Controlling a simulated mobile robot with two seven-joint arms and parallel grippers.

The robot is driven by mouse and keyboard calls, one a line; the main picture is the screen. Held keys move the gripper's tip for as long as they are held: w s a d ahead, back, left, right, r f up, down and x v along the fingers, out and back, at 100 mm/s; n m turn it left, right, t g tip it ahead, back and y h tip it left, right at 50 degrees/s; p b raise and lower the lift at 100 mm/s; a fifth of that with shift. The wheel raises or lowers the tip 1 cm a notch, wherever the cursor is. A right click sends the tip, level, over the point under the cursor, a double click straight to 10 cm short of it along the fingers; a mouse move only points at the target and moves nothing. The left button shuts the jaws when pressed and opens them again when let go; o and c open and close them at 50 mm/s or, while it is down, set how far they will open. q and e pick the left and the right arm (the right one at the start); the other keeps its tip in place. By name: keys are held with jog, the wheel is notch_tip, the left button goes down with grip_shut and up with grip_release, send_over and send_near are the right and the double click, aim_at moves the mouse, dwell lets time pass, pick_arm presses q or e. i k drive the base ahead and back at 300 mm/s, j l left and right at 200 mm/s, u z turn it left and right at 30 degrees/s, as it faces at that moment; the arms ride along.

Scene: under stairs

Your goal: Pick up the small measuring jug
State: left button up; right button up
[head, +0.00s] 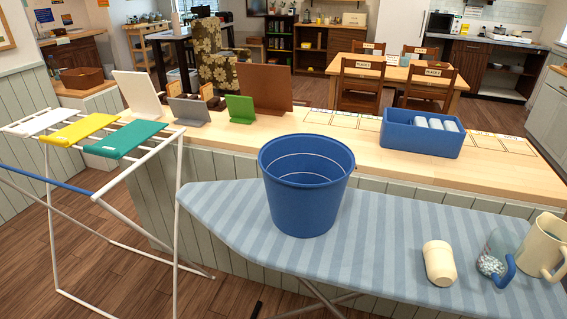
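A small clear jug (494,256) with a blue handle stands on the striped ironing board (390,240) at the lower right. It looks like the measuring jug, and small pale bits lie in its bottom. Its handle faces the lower right. A larger cream jug (541,246) stands close to its right, at the picture's edge. Neither of my grippers shows in the head view.
A big blue bucket (305,195) stands on the board's left part. Behind runs a wooden counter (300,125) with a blue tray (400,135) of white rolls. A drying rack (55,190) with folded cloths stands at left. The board between bucket and cup is clear.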

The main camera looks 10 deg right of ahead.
aim_at(498, 257)
jog(key=z, duration=1.9)
